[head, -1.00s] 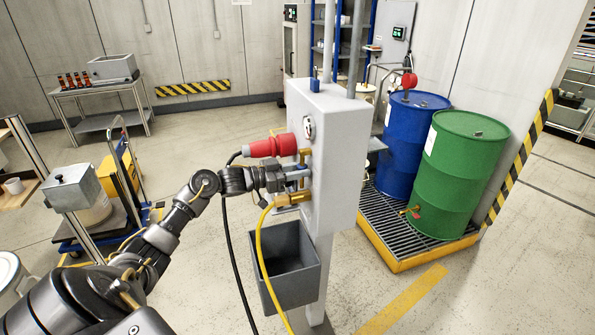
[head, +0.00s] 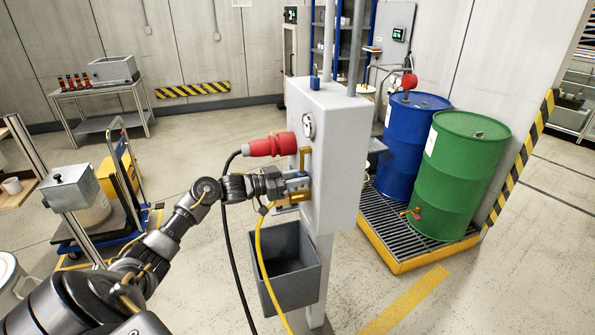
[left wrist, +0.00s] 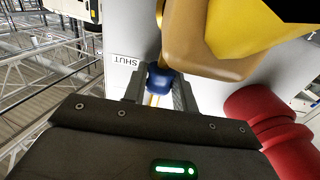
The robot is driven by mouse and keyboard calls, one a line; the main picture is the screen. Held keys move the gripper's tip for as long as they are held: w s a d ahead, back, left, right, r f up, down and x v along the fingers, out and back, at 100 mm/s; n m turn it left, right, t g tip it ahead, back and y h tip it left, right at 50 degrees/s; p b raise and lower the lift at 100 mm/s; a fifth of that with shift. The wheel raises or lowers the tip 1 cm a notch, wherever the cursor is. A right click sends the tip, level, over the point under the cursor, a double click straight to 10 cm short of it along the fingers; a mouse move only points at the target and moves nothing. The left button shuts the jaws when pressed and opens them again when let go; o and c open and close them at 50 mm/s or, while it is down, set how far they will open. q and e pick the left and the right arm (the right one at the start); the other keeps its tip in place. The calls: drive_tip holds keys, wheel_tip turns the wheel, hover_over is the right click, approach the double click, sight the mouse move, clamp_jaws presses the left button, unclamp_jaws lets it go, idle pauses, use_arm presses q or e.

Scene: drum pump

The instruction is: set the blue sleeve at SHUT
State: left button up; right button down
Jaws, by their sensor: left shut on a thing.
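The blue sleeve (left wrist: 160,78) sits between the two fingers of my left gripper (left wrist: 158,92) in the left wrist view. The gripper is shut on it. The printed word SHUT (left wrist: 125,62) appears upside down on the pale surface beside the sleeve, to its left and slightly above. In the head view my left gripper (head: 298,184) is at the front of the grey post box (head: 335,150), below the red plug. The sleeve is mostly hidden there by the fingers. My right gripper is not in view.
The red plug (head: 268,146) sticks out of the box just above my gripper, with a black cable hanging. A yellow hose (head: 262,262) hangs below. A dark grey bin (head: 290,270) is under the box. Blue (head: 408,150) and green (head: 458,175) drums stand to the right.

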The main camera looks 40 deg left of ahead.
use_arm(q)
drive_tip(key=shift+s+d+f, duration=0.15)
drive_tip(key=shift+d+f, duration=0.05)
drive_tip(key=shift+f, duration=0.55)
drive_tip(key=o, duration=0.9)
drive_tip(key=shift+a, duration=0.2)
drive_tip(key=shift+r, duration=0.2)
drive_tip(key=shift+r, duration=0.1)
drive_tip(key=shift+s+a, duration=0.2)
drive_tip(key=shift+p+v, duration=1.55)
drive_tip(key=shift+v, duration=2.6)
drive_tip(key=shift+r, duration=0.1)
